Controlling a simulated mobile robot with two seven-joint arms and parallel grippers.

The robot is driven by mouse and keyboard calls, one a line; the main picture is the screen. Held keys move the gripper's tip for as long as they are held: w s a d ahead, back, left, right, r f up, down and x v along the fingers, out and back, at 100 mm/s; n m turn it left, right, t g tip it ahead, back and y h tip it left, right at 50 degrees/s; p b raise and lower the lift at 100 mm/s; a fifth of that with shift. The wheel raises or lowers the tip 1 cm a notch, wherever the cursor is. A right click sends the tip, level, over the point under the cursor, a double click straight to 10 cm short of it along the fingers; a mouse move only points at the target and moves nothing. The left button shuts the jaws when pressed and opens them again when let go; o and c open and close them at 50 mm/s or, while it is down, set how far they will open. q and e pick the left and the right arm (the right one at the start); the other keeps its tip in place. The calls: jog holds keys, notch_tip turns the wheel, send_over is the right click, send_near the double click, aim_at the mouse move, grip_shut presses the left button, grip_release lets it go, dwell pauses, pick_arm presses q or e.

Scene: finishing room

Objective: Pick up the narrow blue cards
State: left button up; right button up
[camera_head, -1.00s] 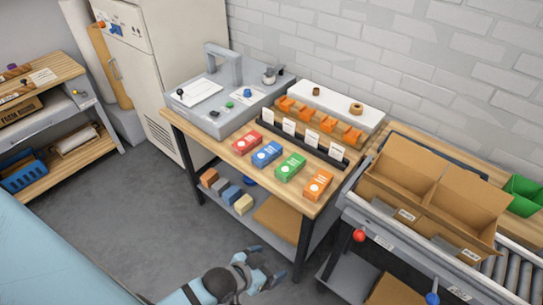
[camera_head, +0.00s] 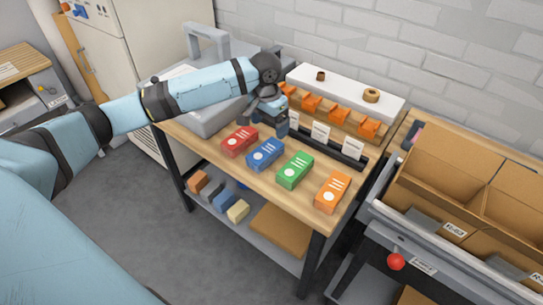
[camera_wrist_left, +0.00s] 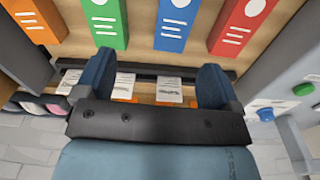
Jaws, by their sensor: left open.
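The narrow blue card box (camera_head: 265,154) lies on the wooden bench top, between a red box (camera_head: 240,141) and a green box (camera_head: 295,170). The blue box also shows at the top of the left wrist view (camera_wrist_left: 174,22), with white marks on its face. My left gripper (camera_head: 274,122) is above the bench, behind the blue box and near the black label rail. In the left wrist view its two fingers (camera_wrist_left: 155,80) are wide apart with nothing held between them. My right gripper is not in view.
An orange box (camera_head: 333,191) lies at the right end of the row. The black rail (camera_head: 345,158) with white labels stands behind the boxes, before a rack with orange clips (camera_head: 340,118). A grey machine stands left; cardboard bins (camera_head: 440,165) stand right.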

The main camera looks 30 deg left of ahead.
aim_at(265, 150)
pick_arm(q)
jog(key=f, duration=0.4)
jog(key=a+f+b, duration=0.1)
jog(key=f, duration=0.3)
jog(key=a+f, duration=0.1)
jog(key=f, duration=0.3)
jog(key=shift+w, duration=0.3)
jog(key=c, duration=1.1)
